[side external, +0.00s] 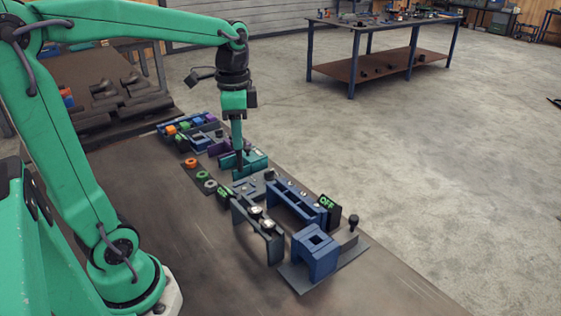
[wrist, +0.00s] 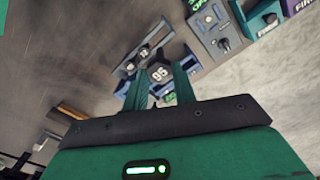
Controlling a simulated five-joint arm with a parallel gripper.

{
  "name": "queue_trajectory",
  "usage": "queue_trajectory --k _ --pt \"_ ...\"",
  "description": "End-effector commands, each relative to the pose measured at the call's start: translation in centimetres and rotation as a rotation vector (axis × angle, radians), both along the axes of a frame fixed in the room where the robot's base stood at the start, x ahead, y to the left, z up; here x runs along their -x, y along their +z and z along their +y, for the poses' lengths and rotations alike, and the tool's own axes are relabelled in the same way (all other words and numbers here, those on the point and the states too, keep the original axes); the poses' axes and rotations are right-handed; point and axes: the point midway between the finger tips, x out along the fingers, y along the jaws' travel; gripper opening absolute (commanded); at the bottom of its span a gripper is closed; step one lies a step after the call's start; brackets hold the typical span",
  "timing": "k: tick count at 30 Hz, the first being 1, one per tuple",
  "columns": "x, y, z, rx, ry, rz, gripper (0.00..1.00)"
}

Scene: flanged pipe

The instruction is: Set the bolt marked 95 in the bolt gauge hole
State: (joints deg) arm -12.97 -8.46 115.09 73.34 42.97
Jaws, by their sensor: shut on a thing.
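The bolt marked 95 (wrist: 158,73) shows its dark hexagonal head with white digits between my fingertips in the wrist view. My gripper (wrist: 160,88) is shut on it. In the side view my gripper (side external: 238,160) points straight down over the middle of the row of fixtures, close to a teal block (side external: 256,161). The bolt is too small to make out there. Just beyond the bolt in the wrist view is a grey fixture (wrist: 128,70) with another marked dark head (wrist: 145,53) on it. I cannot tell which opening is the bolt gauge hole.
Blue rails (side external: 290,204) and a blue block with a square opening (side external: 315,252) stand at the front right. Orange, green and grey rings (side external: 201,175) lie left of my gripper. A grey panel with a knob (wrist: 222,43) is at the upper right in the wrist view. The near bench top (side external: 180,235) is clear.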

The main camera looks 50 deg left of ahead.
Motion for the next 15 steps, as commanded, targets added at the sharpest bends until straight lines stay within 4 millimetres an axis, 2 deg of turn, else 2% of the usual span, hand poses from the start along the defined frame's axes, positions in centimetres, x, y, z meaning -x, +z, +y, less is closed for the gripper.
queue_trajectory --k 15 --pt "0.0 2.9 0.0 0.0 0.0 -0.001 0.0"
